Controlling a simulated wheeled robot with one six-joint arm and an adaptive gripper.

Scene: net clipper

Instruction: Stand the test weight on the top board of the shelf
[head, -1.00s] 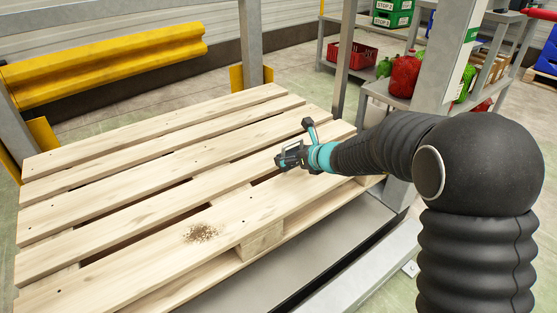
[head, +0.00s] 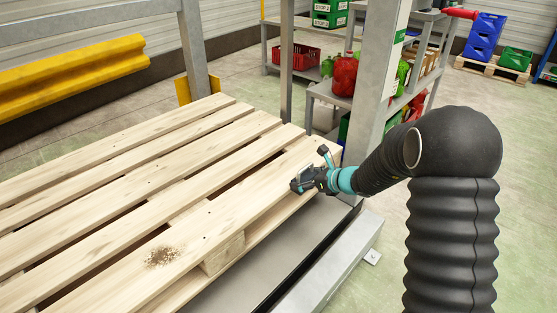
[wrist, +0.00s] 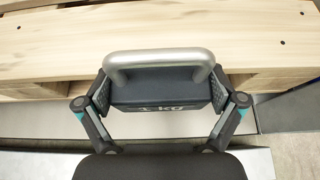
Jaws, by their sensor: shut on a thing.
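The test weight (wrist: 160,93) is a dark block with a silver bar handle and "kg" lettering. In the wrist view it sits between the two fingers of my gripper (wrist: 161,100), which is shut on its sides. In the head view my gripper (head: 302,181) holds it at the right front edge of the wooden pallet; the weight is small there and partly hidden. I cannot tell whether it touches the pallet. A grey shelf (head: 322,92) with red and green sacks stands behind the post at upper right. Its top board (head: 427,15) is partly cut off by the frame.
The slatted pallet (head: 130,190) is bare except for a brown speckled patch (head: 162,257). A grey upright post (head: 375,85) stands close beside my arm. Another shelf bears a red crate (head: 297,54). Blue crates (head: 484,37) stand at the back right.

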